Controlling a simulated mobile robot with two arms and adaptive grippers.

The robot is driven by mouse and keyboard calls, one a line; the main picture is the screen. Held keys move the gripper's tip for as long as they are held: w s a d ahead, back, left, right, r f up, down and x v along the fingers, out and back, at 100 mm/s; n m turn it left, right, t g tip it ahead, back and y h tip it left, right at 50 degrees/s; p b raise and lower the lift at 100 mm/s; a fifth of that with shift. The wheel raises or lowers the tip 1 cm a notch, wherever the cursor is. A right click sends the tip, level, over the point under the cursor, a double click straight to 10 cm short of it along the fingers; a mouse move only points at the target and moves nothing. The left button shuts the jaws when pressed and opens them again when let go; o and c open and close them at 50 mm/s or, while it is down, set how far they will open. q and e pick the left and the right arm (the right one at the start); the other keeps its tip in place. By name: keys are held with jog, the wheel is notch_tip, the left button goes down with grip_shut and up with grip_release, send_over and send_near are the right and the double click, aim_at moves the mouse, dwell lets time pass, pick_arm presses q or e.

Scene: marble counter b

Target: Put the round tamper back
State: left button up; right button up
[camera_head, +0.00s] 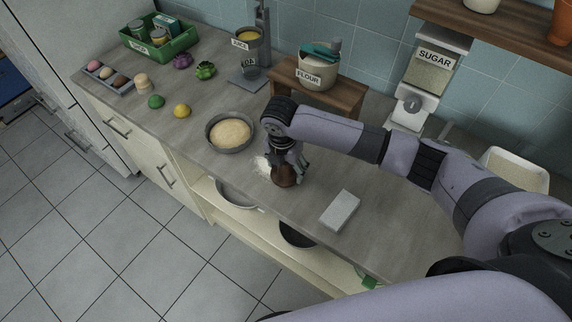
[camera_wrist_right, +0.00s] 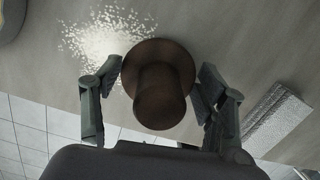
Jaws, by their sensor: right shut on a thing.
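The round tamper (camera_head: 286,177) is dark brown with a round disc and a thick knob-like handle. It is at the middle of the counter, near the front edge. My right gripper (camera_head: 288,165) is shut on it from above. In the right wrist view the tamper (camera_wrist_right: 158,92) sits between the two fingers of the gripper (camera_wrist_right: 160,75), handle toward the camera. I cannot tell whether its underside touches the counter. My left gripper is out of view.
White grains (camera_wrist_right: 105,35) lie scattered beside the tamper. A pan of dough (camera_head: 231,134) stands to the left, a grey block (camera_head: 340,210) to the right. A wooden stand (camera_head: 338,96) with a flour jar (camera_head: 317,72) is behind. Open shelves with bowls lie below the front edge.

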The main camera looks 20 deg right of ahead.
jog(key=shift+f, duration=0.15)
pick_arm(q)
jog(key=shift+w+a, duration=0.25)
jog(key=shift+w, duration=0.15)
pick_arm(e)
jog(key=shift+f, duration=0.15)
jog(key=o, duration=0.7)
jog(key=shift+c, duration=0.2)
jog(key=o, duration=0.4)
jog(key=shift+c, duration=0.2)
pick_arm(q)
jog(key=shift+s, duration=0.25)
pick_arm(e)
jog(key=r, duration=0.4)
jog(key=r+b, duration=0.1)
jog(key=r, duration=0.3)
jog(key=s+a+r+b, duration=0.1)
jog(key=r, duration=0.3)
jog(key=shift+r, duration=0.15)
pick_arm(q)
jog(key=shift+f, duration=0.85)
